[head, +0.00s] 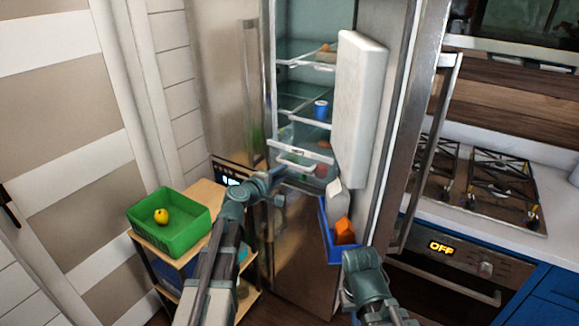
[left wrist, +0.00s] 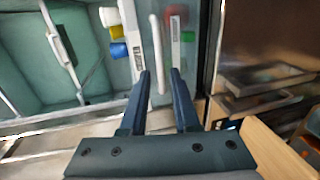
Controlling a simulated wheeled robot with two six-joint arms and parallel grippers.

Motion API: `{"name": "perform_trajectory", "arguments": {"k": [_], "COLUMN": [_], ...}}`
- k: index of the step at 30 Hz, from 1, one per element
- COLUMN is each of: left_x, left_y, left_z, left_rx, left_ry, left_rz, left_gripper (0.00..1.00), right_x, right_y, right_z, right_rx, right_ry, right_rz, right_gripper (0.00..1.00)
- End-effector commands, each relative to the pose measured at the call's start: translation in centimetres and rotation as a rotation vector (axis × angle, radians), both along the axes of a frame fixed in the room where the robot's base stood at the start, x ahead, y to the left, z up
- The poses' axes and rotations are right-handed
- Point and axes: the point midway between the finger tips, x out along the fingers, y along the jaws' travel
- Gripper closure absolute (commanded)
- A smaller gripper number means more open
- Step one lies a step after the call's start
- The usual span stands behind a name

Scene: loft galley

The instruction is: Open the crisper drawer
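The crisper drawer (head: 296,170) is a clear bin with a white handle bar, low inside the open fridge. In the left wrist view its white handle bar (left wrist: 157,55) appears in the gap between my fingers. My left gripper (head: 277,177) is just in front of the drawer in the head view. Its two fingers stand apart in the left wrist view (left wrist: 160,72), so it is open. I cannot tell whether either finger touches the bar. Red and green items show behind the drawer front. My right gripper is not visible; only part of that arm shows.
The open fridge door (head: 362,110) stands to the right, with a blue door bin (head: 325,240) holding a carton and an orange item. A blue can (head: 320,110) is on a shelf above. A green crate (head: 180,235) with a yellow fruit sits on a small cart at left.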

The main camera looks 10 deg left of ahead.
Motion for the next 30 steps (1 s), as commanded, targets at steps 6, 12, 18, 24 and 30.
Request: {"name": "perform_trajectory", "arguments": {"k": [6, 12, 18, 24, 30], "left_x": [-3.7, -4.9, -5.0, -5.1, -7.6], "left_y": [1.1, 1.6, 1.6, 1.4, -3.4], "left_z": [0.8, 1.0, 1.0, 0.9, -2.6], "left_rx": [-0.001, 0.0, 0.001, 0.008, 0.223], "left_ry": [0.0, 0.0, 0.0, 0.003, 0.095], "left_rz": [0.001, 0.001, 0.0, -0.007, -0.195], "left_gripper": [0.7, 0.7, 0.7, 0.7, 0.7], "right_x": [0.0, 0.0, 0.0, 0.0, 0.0], "right_y": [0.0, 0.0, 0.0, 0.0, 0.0], "right_z": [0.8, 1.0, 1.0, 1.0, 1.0], "right_rx": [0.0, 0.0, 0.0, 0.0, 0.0], "right_ry": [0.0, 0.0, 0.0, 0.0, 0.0], "right_rz": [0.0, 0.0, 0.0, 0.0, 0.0], "right_gripper": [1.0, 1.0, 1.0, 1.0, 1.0]}}
